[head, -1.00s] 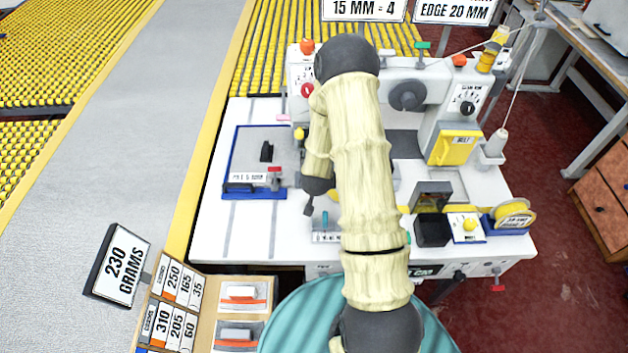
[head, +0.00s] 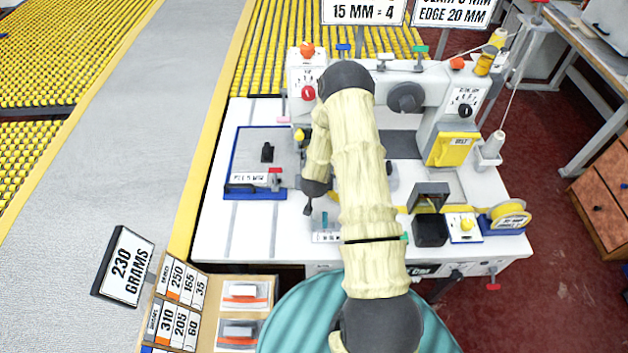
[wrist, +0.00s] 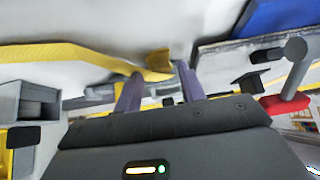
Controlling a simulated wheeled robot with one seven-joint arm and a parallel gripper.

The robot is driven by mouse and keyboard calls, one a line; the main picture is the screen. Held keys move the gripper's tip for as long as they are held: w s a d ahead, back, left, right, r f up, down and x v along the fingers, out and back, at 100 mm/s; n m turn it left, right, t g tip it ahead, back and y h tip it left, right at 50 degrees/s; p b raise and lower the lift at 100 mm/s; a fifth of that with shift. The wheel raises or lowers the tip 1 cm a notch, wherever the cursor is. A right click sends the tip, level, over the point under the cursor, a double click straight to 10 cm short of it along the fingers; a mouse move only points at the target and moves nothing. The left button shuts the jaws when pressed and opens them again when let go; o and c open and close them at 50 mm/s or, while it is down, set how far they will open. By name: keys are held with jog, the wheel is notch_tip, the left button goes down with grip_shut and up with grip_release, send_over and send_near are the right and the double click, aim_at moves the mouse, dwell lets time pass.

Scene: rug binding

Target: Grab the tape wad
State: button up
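In the wrist view a small crumpled golden-yellow piece, which looks like the tape wad (wrist: 158,59), sits beside the end of a long yellow tape strip (wrist: 70,55). My gripper (wrist: 158,73) has its two purple fingers apart, one on each side of the strip's end, with the wad just beyond and between the tips. I see no finger clearly touching the wad. In the head view my arm covers the gripper and the wad, so neither can be made out there.
The white machine table (head: 230,228) holds a blue-edged tray (head: 257,192) at left and a sewing machine (head: 440,120) behind. A black box (head: 431,230) and a yellow tape roll (head: 510,216) stand at right. A grey post with a red base (wrist: 288,104) is right of my fingers.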

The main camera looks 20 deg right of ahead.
jog(key=shift+x, duration=0.95)
jog(key=shift+w, duration=0.1)
jog(key=shift+c, duration=0.4)
jog(key=c, duration=0.4)
jog(key=shift+c, duration=1.2)
